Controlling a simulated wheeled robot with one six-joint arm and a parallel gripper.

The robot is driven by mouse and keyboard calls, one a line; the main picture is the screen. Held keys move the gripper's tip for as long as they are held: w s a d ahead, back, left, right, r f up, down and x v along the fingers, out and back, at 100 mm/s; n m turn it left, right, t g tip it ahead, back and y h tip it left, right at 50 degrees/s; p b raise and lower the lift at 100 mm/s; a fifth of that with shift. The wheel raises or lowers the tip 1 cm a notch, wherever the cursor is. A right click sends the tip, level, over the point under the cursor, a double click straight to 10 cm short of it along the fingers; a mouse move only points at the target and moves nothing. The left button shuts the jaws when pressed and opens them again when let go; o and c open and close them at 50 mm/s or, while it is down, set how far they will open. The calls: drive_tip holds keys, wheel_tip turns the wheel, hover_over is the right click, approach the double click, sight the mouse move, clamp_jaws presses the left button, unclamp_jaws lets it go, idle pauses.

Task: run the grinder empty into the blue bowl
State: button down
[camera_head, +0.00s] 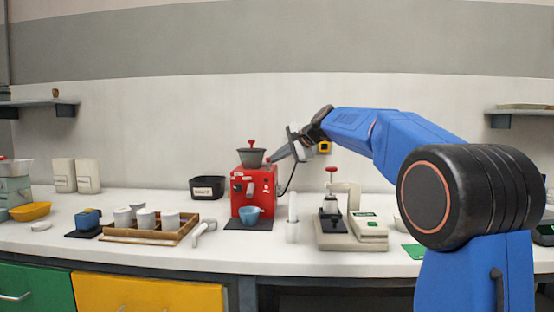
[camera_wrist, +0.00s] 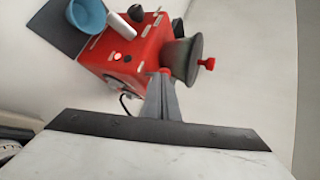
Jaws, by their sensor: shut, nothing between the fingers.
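The red grinder (camera_head: 253,189) stands on the counter near the middle of the head view, with a grey hopper (camera_head: 251,157) and a red knob on top. The blue bowl (camera_head: 252,215) sits on a dark mat in front of it, under its spout. My gripper (camera_head: 269,161) is shut and empty, its tips close to the grinder's upper right edge. In the wrist view, the grinder (camera_wrist: 135,52) shows beyond my fingertips (camera_wrist: 163,75), with the blue bowl (camera_wrist: 87,16) at the upper left. I cannot tell whether the tips touch the grinder. The bowl's contents are not clear.
A wooden tray (camera_head: 150,238) with several white cups stands to the left, beside a white-handled tool (camera_head: 203,231). A black bin (camera_head: 207,187) is behind. A clear holder (camera_head: 292,230) and a press-like machine (camera_head: 338,210) stand to the right. A cable runs beside the grinder.

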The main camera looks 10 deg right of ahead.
drive_tip(key=shift+w, duration=0.1)
drive_tip(key=w+g, duration=0.1)
drive_tip(key=w+r+m+g, duration=0.1)
drive_tip(key=g, duration=0.1)
drive_tip(key=w+d+m+g, duration=0.1)
drive_tip(key=shift+r+g+y, duration=0.15)
drive_tip(key=shift+g+y, duration=0.15)
drive_tip(key=shift+r, duration=0.15)
idle(0.4)
drive_tip(key=shift+r, duration=0.65)
drive_tip(key=shift+s, duration=0.1)
